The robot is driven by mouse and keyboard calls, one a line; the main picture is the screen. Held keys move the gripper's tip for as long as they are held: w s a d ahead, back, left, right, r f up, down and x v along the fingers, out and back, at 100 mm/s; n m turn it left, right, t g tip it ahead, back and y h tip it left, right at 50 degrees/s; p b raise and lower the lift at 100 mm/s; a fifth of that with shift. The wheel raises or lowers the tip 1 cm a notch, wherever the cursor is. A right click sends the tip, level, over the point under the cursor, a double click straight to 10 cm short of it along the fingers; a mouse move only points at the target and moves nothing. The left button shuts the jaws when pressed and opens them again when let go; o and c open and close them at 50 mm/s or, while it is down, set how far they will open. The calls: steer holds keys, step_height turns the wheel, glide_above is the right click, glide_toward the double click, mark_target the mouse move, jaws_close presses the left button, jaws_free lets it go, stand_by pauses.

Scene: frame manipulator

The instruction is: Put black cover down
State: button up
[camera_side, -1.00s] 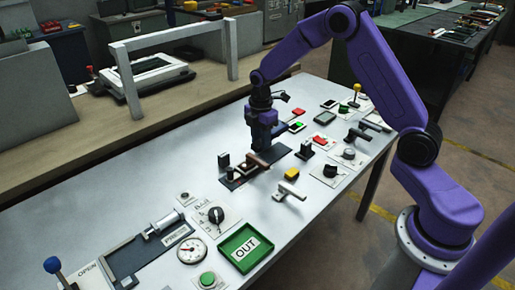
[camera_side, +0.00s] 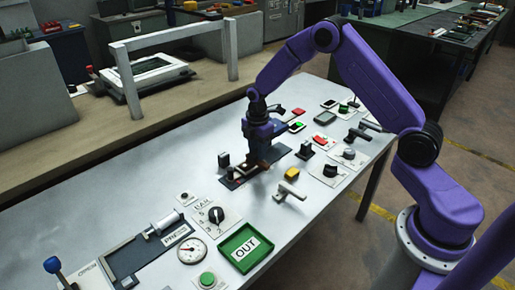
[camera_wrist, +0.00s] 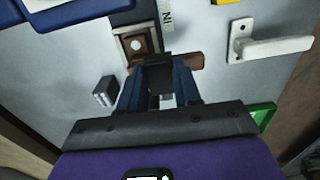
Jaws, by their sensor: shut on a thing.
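My gripper (camera_side: 257,163) is low over the middle of the white table, at a dark base plate (camera_side: 231,183). In the wrist view its fingers (camera_wrist: 159,84) are shut on a dark piece (camera_wrist: 159,72), which looks like the black cover. A brown bar (camera_wrist: 192,62) runs crosswise just beyond the fingers. A framed fixture with a round white centre (camera_wrist: 137,44) lies uncovered just beyond that. The fingers hide most of the dark piece, so its tilt and whether it touches the plate cannot be told.
A small black block (camera_side: 223,159) stands left of the plate; it also shows in the wrist view (camera_wrist: 105,91). A white lever handle (camera_side: 291,190) and a yellow block (camera_side: 292,174) are close to the right. A green OUT tray (camera_side: 235,240) lies toward the front.

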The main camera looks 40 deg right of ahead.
steer(key=shift+f, duration=0.4)
steer(key=o, duration=1)
steer(key=shift+s+f, duration=0.1)
steer(key=shift+s, duration=0.05)
step_height(320, 180, up, 13)
steer(key=s+a+r, duration=0.3)
steer(key=s+a, duration=0.3)
steer(key=s+a+r+m, duration=0.2)
steer(key=s+a, duration=0.2)
steer(key=s, duration=0.6)
steer(key=s+d+m, duration=0.1)
steer(key=s, duration=0.9)
steer(key=s+d+m, duration=0.2)
steer(key=s, duration=0.9)
steer(key=shift+d, duration=0.25)
